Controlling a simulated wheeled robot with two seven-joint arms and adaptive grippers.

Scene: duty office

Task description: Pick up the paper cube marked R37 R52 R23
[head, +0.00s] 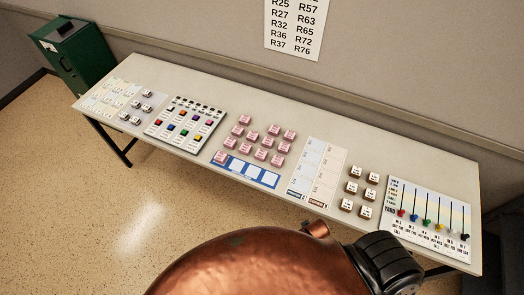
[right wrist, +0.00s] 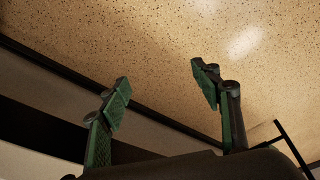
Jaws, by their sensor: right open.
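Several pink cubes (head: 264,142) with small printed marks sit in loose rows in the middle of the long table (head: 340,118) in the head view. Their marks are too small to read, so I cannot tell which cube bears R37 R52 R23. My right gripper (right wrist: 163,88) shows in the right wrist view, with its two green-padded fingers apart and nothing between them. Speckled floor lies beyond it, and no cube shows in that view. My left gripper is not in view.
White-topped brown cubes (head: 352,188) and a slider board (head: 428,222) stand at the table's right. Left are a button panel (head: 186,125) and small grey blocks (head: 137,104). A blue-framed card (head: 246,171) lies before the pink cubes. A wall list (head: 295,28) hangs behind; a green cabinet (head: 78,52) stands left.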

